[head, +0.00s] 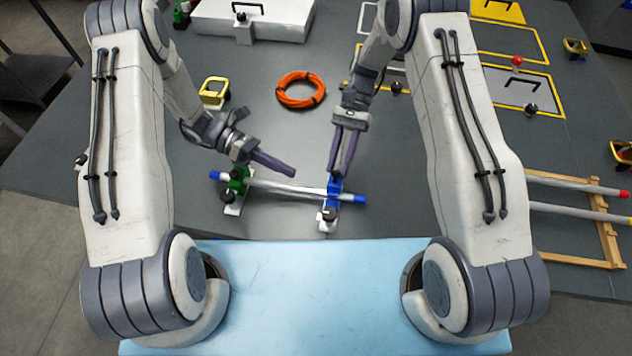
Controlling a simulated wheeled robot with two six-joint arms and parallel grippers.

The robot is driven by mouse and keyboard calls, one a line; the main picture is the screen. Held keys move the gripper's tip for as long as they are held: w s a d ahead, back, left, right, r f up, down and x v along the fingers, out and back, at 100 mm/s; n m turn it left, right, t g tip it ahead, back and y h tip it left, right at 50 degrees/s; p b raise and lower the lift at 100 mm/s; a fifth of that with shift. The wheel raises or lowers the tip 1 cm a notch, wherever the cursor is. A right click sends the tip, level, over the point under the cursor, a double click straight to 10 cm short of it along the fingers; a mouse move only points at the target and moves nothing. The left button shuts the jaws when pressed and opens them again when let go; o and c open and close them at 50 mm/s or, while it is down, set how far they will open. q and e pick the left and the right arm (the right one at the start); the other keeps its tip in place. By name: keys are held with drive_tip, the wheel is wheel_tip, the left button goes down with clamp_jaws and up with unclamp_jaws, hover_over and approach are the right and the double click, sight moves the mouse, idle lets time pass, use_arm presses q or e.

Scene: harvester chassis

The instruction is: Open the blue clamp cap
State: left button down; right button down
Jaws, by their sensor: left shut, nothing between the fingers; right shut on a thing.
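The blue clamp (329,203) stands on a white base on the grey table, around the right end of a light rod (275,188) with blue ends. My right gripper (336,174) points down at the top of the blue clamp and is shut on its cap, which the fingers partly hide. I cannot tell whether the cap is raised. A green clamp (237,184) holds the rod's left end. My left gripper (291,172) is shut and empty, just above the rod and apart from it, between the two clamps.
An orange cable coil (300,90) lies behind the grippers. A yellow-handled item (214,92) and a white case (252,18) are further back. A wooden rack (602,228) with rods is at the right. The table left of the green clamp is clear.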

sight(322, 190)
use_arm(q)
drive_tip(key=x, duration=1)
drive_tip(key=shift+w, duration=0.1)
drive_tip(key=shift+w+r, duration=0.5)
drive_tip(key=shift+r, duration=0.1)
use_arm(e)
drive_tip(key=c, duration=0.7)
unclamp_jaws()
use_arm(q)
drive_tip(key=shift+s, duration=0.1)
